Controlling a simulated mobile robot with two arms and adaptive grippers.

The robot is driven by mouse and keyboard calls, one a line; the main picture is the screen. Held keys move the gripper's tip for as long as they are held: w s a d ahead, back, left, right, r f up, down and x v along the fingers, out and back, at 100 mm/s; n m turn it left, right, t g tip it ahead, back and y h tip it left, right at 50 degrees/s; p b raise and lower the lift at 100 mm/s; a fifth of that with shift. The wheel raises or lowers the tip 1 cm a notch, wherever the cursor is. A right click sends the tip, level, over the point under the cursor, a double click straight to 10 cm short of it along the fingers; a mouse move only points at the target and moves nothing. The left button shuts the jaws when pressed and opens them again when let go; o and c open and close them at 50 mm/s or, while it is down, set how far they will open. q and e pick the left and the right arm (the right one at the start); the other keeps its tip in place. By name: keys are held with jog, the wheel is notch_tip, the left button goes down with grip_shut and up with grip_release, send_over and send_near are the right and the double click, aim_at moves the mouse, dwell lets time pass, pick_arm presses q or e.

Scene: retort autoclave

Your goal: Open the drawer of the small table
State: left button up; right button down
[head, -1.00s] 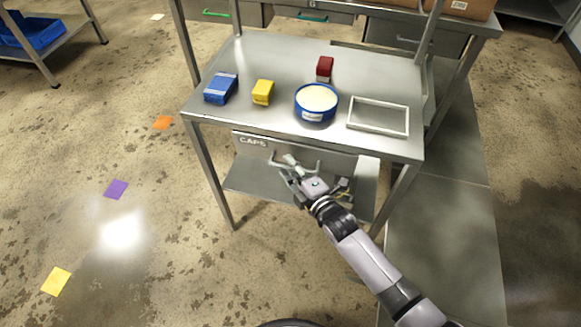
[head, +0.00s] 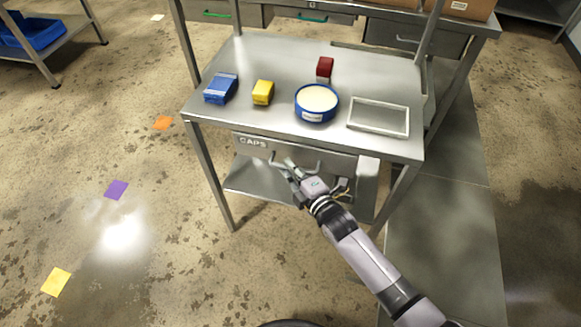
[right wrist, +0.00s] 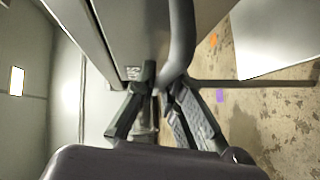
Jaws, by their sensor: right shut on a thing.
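The small metal table (head: 255,55) stands ahead in the head view. Its drawer (head: 335,160), with a grey front labelled CAPS, sits under the tabletop and looks shut. A grey bar handle (head: 309,173) runs across the front. My right gripper (head: 285,167) is at the left part of this handle, shut on it. In the right wrist view the handle (right wrist: 182,45) runs down between the fingers of my right gripper (right wrist: 160,88), beside the drawer front (right wrist: 130,30). The fingertips are partly hidden there. My left gripper is not in view.
On the tabletop are a blue box (head: 221,89), a yellow box (head: 263,92), a red box (head: 325,69), a round blue tub (head: 316,103) and a white frame (head: 378,117). A lower shelf (head: 250,182) lies under the drawer.

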jog(key=shift+s, duration=0.1)
dwell(0.4)
jog(key=s+a+p, duration=0.2)
jog(key=s, duration=0.8)
jog(key=s+a+p, duration=0.3)
jog(key=s, duration=0.7)
jog(key=shift+a, duration=0.15)
jog(key=c, duration=1.7)
grip_release()
jog(key=shift+w, duration=0.1)
